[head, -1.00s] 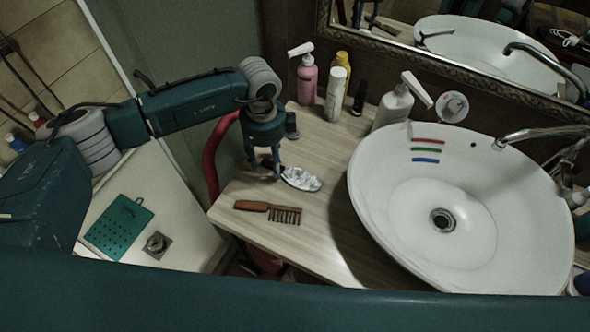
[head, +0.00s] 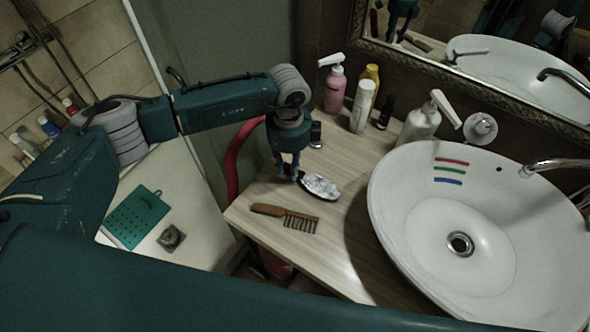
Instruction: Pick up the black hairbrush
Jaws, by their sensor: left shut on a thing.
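The black hairbrush (head: 320,187) is at the left part of the wooden counter, with its pale, silvery bristle side facing up and a dark rim around it. My left gripper (head: 288,173) points down at the brush's left end, with its fingers shut on the dark handle. The fingers and the shadow there hide most of the handle. I cannot tell whether the brush is clear of the counter. My right gripper is not in view.
A brown wooden comb (head: 285,217) lies just in front of the brush. A pink pump bottle (head: 334,92), white bottle (head: 361,107) and white dispenser (head: 418,125) stand behind. The white basin (head: 395,190) fills the right side. Counter (head: 335,235) is bare in front.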

